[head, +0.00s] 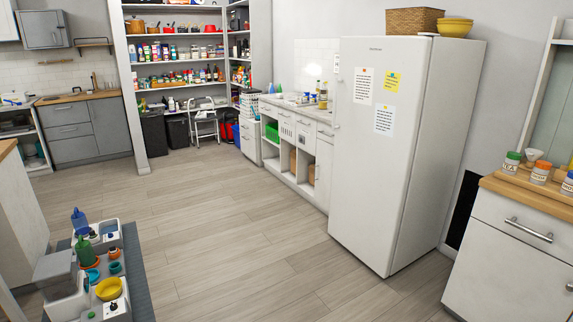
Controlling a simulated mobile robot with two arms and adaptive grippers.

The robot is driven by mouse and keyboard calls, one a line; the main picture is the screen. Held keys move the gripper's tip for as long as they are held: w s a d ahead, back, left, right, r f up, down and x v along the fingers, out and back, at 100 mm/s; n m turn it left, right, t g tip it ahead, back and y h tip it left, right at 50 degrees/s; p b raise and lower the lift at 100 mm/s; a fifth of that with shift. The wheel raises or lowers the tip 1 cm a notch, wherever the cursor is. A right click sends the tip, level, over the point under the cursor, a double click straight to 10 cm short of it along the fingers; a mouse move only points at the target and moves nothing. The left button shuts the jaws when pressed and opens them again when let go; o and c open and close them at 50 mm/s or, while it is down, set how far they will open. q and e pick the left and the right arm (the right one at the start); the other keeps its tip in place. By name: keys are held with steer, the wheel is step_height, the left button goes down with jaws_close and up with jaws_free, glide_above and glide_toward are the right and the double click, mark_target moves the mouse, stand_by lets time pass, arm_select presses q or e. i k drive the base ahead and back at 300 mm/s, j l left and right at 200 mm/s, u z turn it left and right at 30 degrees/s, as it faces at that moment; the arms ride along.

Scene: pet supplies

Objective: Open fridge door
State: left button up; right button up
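A tall white fridge (379,150) stands right of the middle in the head view. Its door faces me and to the left, and it looks shut. A slim white handle (336,95) appears to run along the upper left edge of the door. Several paper notes (384,119) are stuck on the upper door. The inside of the fridge is hidden. Neither of my grippers is in view.
Bare wooden floor (230,220) lies open before the fridge. A white counter (318,150) adjoins its left side. A white drawer cabinet (510,255) stands at the right. Bottles and bowls sit in a grey-white caddy (68,308) at lower left. A basket (413,20) tops the fridge.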

mark_target(375, 142)
steer(key=i, duration=0.8)
steer(key=i+z, duration=0.15)
steer(key=i, duration=0.6)
steer(key=i+j, duration=0.2)
steer(key=i, duration=0.6)
steer(key=l+z, duration=0.05)
